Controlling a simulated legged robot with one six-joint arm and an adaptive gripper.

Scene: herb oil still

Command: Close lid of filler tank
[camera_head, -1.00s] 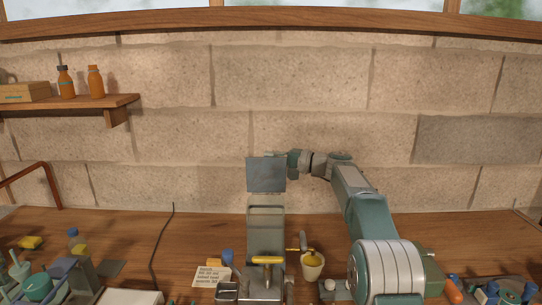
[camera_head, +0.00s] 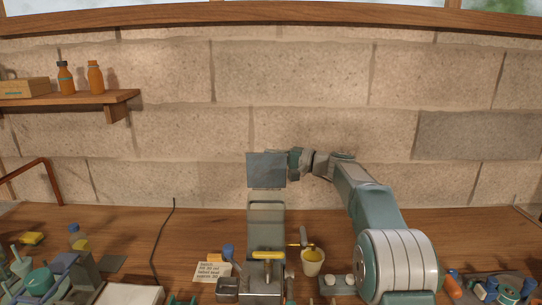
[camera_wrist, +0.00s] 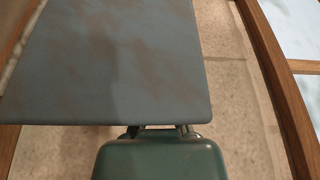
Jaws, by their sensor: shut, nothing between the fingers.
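The filler tank (camera_head: 266,219) is a grey metal box with a yellow-handled tap, standing on the bench at the middle of the head view. Its lid (camera_head: 266,171), a flat grey square plate, stands upright above the back of the tank, so the tank is open. My gripper (camera_head: 287,159) is at the lid's upper right edge, its fingertips apparently behind the lid. In the wrist view the lid (camera_wrist: 115,65) is a large grey panel covering the fingers. My gripper's green body shows below it. Whether the fingers touch the lid is unclear.
The stone wall (camera_head: 200,170) is close behind. A shelf (camera_head: 75,101) with bottles is at upper left.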

